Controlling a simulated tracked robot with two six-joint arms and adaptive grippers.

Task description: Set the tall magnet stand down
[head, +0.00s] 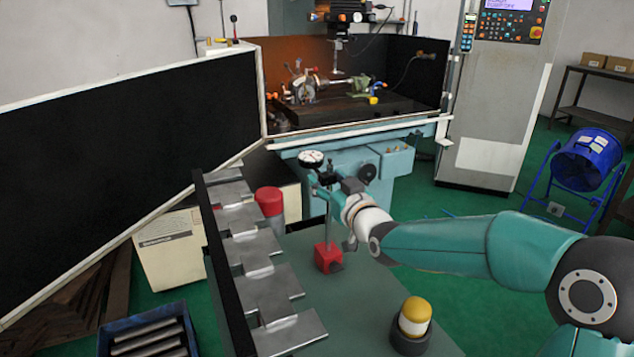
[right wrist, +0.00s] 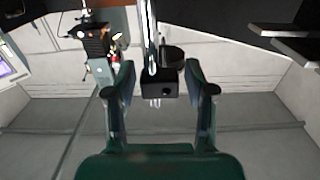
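The tall magnet stand has a red base (head: 328,257) on the green-grey bench top. Its thin rod rises upright to a dark clamp and a white round dial (head: 312,158). My right gripper (head: 344,208) is beside the rod, on its right. In the right wrist view, a dark block of the stand (right wrist: 158,84) shows between the two spread fingertips (right wrist: 161,72). I see a small gap at the left finger; the other side is close to a dark round part. The gripper looks open. My left gripper is not in view.
A row of grey metal plates (head: 262,255) lines the bench's left side. A yellow-capped piece in a dark holder (head: 412,322) stands at the front. The bench between base and holder is clear.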

